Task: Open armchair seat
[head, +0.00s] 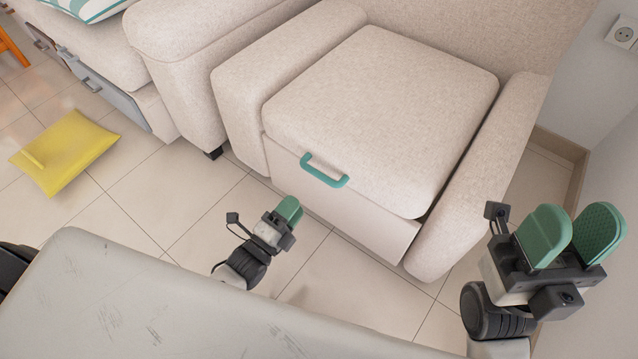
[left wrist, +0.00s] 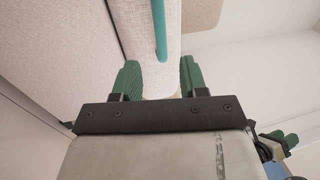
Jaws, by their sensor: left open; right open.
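The beige armchair (head: 530,110) stands against the wall. Its seat cushion (head: 385,110) lies flat and closed over the front panel (head: 350,218). A teal handle (head: 324,171) is on the seat's front edge; it also shows in the left wrist view (left wrist: 159,30). My left gripper (head: 289,209) is below and in front of the handle, apart from it. In the left wrist view its green fingers (left wrist: 156,80) are spread with nothing held between them. My right gripper (head: 572,238) is open and empty beside the armchair's right arm.
A beige sofa (head: 195,35) stands to the left of the armchair. A yellow cushion (head: 66,152) lies on the tiled floor at the left. A wall with a socket (head: 622,34) is at the right. Some floor is clear between the yellow cushion and the armchair.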

